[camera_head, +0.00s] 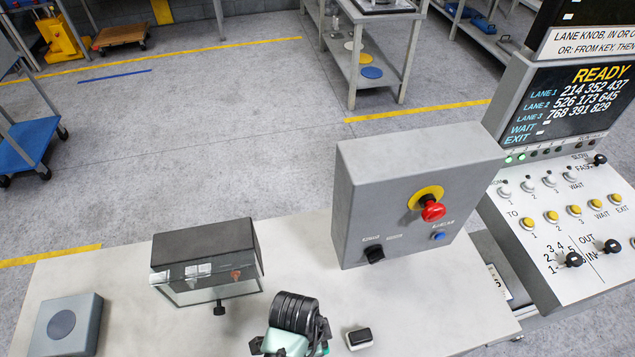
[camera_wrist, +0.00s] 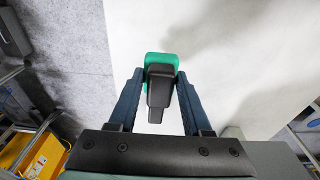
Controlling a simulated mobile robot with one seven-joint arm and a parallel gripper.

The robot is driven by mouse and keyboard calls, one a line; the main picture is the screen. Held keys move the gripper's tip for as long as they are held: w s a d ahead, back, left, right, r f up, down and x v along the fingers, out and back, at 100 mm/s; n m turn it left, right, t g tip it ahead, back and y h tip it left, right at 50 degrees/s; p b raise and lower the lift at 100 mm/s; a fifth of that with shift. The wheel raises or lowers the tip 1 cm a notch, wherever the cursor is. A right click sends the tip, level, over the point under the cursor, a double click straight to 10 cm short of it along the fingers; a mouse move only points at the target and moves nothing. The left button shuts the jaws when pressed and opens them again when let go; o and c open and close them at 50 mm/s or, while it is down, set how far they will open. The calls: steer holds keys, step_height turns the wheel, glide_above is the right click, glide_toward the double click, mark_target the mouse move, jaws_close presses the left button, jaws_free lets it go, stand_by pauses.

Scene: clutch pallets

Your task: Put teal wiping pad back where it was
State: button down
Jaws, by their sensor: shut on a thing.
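The teal wiping pad (camera_wrist: 152,58) shows in the wrist view, a teal block with a black handle (camera_wrist: 157,92) on it. My gripper (camera_wrist: 160,76) is shut on it, with the dark blue fingers on either side of the handle. A pale surface lies behind the pad; I cannot tell whether the pad touches it. In the head view, black and teal parts of my arm show at the bottom centre. I cannot make out the pad there for sure.
The pale bench top (camera_head: 130,240) holds a dark-topped clear box (camera_head: 208,262), a grey box with a round button (camera_head: 62,325), a small black-and-white block (camera_head: 359,338) and a grey panel with a red stop button (camera_head: 385,190). A control console (camera_head: 570,215) stands at right.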

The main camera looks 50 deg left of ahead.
steer(key=shift+w+f, duration=0.1)
steer(key=shift+f, duration=2.35)
steer(key=shift+c, duration=1.7)
jaws_free()
steer(key=r, duration=0.4)
steer(key=s+r, duration=0.1)
steer(key=r, duration=0.7)
steer(key=shift+s+a, duration=0.2)
steer(key=shift+a, duration=0.1)
